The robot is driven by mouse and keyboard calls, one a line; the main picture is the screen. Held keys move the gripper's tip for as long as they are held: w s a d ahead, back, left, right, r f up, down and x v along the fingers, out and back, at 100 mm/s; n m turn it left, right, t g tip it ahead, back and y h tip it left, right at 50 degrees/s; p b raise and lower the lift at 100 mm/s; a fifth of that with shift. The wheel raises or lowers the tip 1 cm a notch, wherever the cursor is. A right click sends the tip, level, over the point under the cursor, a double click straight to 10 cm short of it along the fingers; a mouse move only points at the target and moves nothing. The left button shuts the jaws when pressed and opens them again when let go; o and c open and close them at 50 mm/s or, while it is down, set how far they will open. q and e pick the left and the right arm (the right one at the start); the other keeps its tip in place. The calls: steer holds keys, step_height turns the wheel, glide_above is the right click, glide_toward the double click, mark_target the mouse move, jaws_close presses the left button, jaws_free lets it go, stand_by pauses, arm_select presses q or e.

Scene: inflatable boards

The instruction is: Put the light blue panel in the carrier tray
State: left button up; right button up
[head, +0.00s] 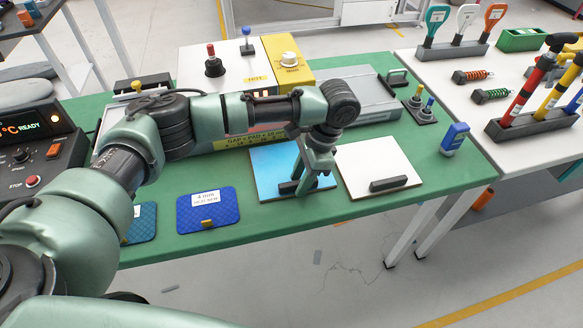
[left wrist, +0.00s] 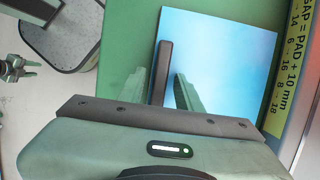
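The light blue panel (head: 268,163) lies flat on the green table, with a black bar handle (head: 288,187) on it. It also shows in the left wrist view (left wrist: 225,65). My left gripper (head: 312,177) points down over the handle. In the left wrist view its two green fingers stand apart, one on each side of the handle (left wrist: 164,60); no contact is clear. A grey tray with a dark rim (left wrist: 62,40), likely the carrier tray, is below the table's near edge. A small green gripper, probably my right one (left wrist: 15,67), shows at the left wrist view's edge.
A white panel (head: 370,160) with a black handle lies right of the blue one. A dark blue pad (head: 208,212) lies to the left. A yellow gap sign (head: 250,140) and machine stand behind. A blue bottle (head: 454,138) stands at the right. The table's near edge is clear.

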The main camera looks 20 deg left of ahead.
arm_select(q)
jaws_close()
stand_by(1.2)
